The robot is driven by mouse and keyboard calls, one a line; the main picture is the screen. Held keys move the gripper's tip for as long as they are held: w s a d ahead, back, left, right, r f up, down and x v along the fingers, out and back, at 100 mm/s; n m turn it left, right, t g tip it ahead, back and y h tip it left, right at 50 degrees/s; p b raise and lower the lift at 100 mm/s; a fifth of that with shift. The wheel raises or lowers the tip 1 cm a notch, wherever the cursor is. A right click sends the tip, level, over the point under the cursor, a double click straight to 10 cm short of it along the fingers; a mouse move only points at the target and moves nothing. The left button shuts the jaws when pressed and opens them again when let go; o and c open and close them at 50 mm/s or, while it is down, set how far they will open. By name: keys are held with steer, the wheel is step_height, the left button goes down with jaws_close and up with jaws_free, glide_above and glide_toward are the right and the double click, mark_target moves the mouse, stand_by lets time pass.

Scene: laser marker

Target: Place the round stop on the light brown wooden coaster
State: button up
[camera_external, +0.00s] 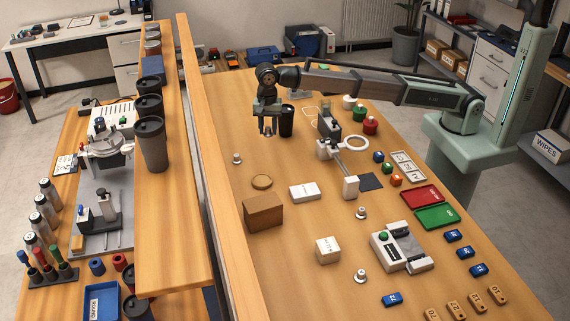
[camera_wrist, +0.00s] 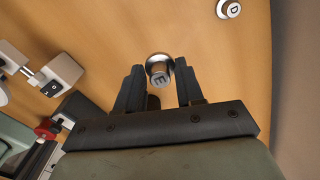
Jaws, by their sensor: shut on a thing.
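My gripper (camera_external: 268,130) is shut on a round stop (camera_wrist: 159,68), a small silvery metal piece with a letter on its face, seen between the two black fingers in the wrist view. In the external view the gripper points down above the far part of the table, and the held stop is small and mostly hidden by the fingers. The light brown wooden coaster (camera_external: 262,182) is a flat disc lying on the table, nearer the camera than the gripper and apart from it. The coaster cannot be made out in the wrist view.
Another similar stop (camera_external: 237,158) stands left of the gripper. A brown box (camera_external: 263,213) and a white box (camera_external: 304,192) are close to the coaster. A black cup (camera_external: 286,121) stands beside the gripper. A white stand (camera_external: 330,147) is to its right. Bare table lies between gripper and coaster.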

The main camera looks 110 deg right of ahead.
steer(key=r+n, duration=0.1)
glide_above(262, 179)
steer(key=s+d, duration=0.2)
steer(key=s, duration=0.1)
steer(key=shift+w+a, duration=1.1)
steer(key=shift+w, duration=0.4)
steer(key=shift+f, duration=4.6)
steer(key=shift+f, duration=0.15)
steer(key=o, duration=1.1)
steer(key=shift+c, duration=0.2)
step_height(262, 179, up, 12)
steer(key=shift+o, duration=0.2)
